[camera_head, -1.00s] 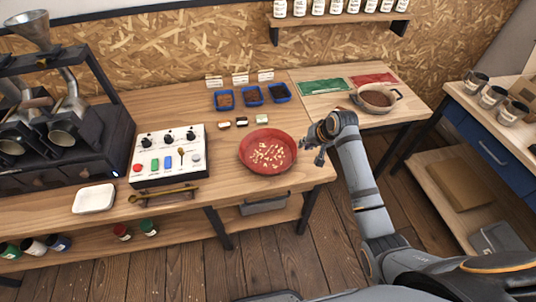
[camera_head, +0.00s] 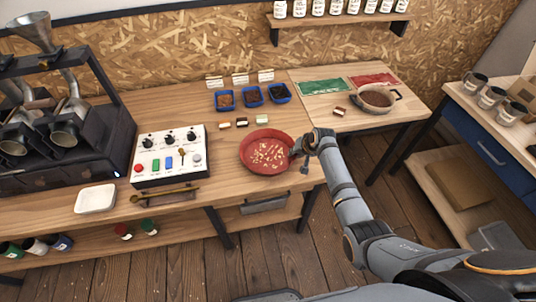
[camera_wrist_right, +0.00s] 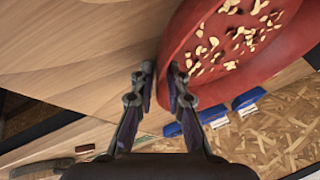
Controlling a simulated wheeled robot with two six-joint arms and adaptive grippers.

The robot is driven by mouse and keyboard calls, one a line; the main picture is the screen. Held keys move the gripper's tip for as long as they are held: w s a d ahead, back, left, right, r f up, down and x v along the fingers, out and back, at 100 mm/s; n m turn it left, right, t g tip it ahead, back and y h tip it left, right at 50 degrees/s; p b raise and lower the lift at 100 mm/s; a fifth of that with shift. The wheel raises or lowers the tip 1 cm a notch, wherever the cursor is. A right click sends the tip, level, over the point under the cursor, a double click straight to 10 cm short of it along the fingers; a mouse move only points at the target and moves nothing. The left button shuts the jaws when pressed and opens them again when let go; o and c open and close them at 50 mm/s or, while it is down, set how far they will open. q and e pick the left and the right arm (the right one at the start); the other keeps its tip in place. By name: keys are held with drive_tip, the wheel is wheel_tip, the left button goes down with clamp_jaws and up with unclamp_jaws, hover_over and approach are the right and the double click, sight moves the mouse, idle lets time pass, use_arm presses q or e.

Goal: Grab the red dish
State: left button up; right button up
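The red dish (camera_head: 250,160) sits on the wooden workbench, with pale bean pieces in it. My right gripper (camera_head: 300,150) is at the dish's right rim in the head view. In the right wrist view the dish (camera_wrist_right: 255,78) fills the upper right. The fingers of the right gripper (camera_wrist_right: 160,75) lie close together, one on either side of the dish's rim, and look shut on it. The dish looks to be at bench level; I cannot tell whether it is lifted. My left gripper is not in view.
Blue trays (camera_head: 252,97) with beans stand behind the dish. A control box (camera_head: 168,155) and a white tray (camera_head: 95,199) are to the left. The bench's front edge is close below the dish.

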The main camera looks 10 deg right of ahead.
drive_tip(key=shift+s, duration=0.1)
clamp_jaws()
drive_tip(key=shift+r, duration=0.1)
drive_tip(key=shift+r, duration=0.5)
drive_tip(key=s+d+r+b, duration=0.2)
drive_tip(key=s+d+r, duration=0.6)
drive_tip(key=d+r, duration=0.3)
drive_tip(key=shift+d+r, duration=0.2)
drive_tip(key=shift+r, duration=0.2)
